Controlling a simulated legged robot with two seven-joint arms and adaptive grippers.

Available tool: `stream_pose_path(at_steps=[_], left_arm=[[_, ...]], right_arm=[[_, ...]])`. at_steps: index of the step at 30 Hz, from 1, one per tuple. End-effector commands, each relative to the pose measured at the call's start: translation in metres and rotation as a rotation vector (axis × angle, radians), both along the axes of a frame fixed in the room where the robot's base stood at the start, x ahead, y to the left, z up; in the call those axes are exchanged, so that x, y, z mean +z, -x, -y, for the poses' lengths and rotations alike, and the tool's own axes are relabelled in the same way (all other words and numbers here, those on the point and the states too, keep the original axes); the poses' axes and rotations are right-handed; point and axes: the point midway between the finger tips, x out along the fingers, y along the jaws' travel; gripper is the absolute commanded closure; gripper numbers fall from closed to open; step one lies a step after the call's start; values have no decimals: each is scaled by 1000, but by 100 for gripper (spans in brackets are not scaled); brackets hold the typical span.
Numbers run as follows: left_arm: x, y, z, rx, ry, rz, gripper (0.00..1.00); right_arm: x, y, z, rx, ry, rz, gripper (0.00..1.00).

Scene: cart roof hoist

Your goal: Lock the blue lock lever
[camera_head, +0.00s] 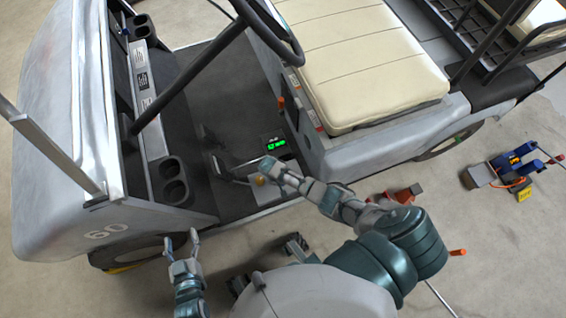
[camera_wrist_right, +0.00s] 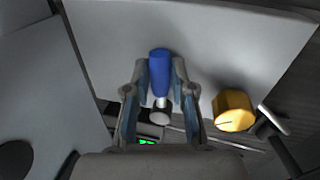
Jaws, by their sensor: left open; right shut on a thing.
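The blue lock lever (camera_wrist_right: 160,72) shows in the right wrist view as a blue rounded grip on a pale metal stem. My right gripper (camera_wrist_right: 160,64) has a finger on each side of it and is shut on it. In the head view my right gripper (camera_head: 270,171) reaches over the cart's floor edge and hides the lever. My left gripper (camera_head: 181,246) is open and empty, beside the cart's front corner below the cup holders.
A yellow knob (camera_wrist_right: 233,110) sits just right of the lever. A green-lit display (camera_head: 276,144) stands behind it. The seat (camera_head: 360,65), steering wheel (camera_head: 262,20) and cup holders (camera_head: 172,180) surround the footwell. A blue-and-orange device (camera_head: 520,160) lies on the floor at right.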

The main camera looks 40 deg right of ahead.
Motion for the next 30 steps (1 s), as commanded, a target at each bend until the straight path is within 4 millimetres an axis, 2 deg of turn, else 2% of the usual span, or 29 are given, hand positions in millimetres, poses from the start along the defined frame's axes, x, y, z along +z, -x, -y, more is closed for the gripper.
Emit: stream_pose_path(at_steps=[1, 9, 23, 24, 26, 27, 30], left_arm=[[0, 1, 0, 1, -2, -7, 32], [-4, 1, -1, 2, -9, -32, 32], [-5, 1, -1, 3, -9, -35, 32], [-5, 1, -2, 3, -9, -35, 32], [-5, 1, -2, 3, -9, -35, 32], [-5, 1, -1, 3, -9, -34, 32], [-5, 1, -1, 2, -9, -34, 32]], right_arm=[[4, -7, -5, -16, -7, 15, 100], [4, -9, -8, -86, -7, 18, 100], [5, -11, -8, -98, -6, 21, 100], [5, -11, -8, -98, -6, 21, 69], [5, -10, -8, -97, -6, 21, 54], [4, -9, -8, -98, -6, 18, 50], [3, -7, -7, -98, -4, 13, 50]])
